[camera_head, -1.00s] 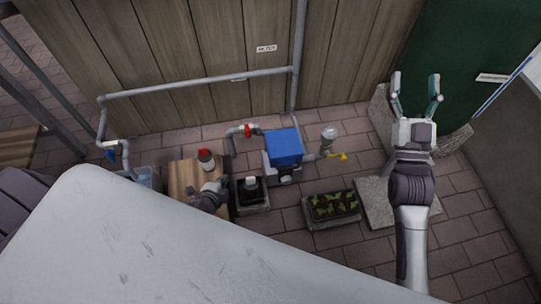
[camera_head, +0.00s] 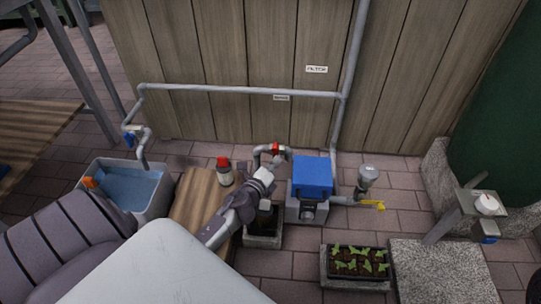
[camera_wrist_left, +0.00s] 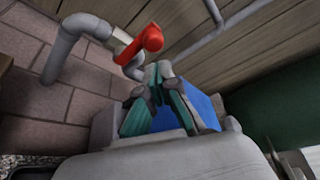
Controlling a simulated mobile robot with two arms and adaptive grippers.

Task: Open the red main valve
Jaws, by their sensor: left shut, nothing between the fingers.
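The red main valve (camera_head: 276,148) sits on a grey pipe bend just left of the blue-topped pump box (camera_head: 312,178). In the left wrist view the red valve handle (camera_wrist_left: 140,45) shows close up, above and left of my fingertips. My left gripper (camera_head: 267,176) reaches in from the lower left and is just below the valve. In the wrist view its fingers (camera_wrist_left: 160,72) are together and empty, with a small gap to the handle. Whether the fingertips touch the pipe is hard to tell. My right gripper is out of view.
A red-capped bottle (camera_head: 225,173) stands on a wooden surface (camera_head: 193,203) beside my left arm. A water basin (camera_head: 158,203) is at left, a yellow-handled tap (camera_head: 372,204) right of the pump. A seedling tray (camera_head: 356,281) lies in front. A plank wall (camera_head: 230,55) stands behind.

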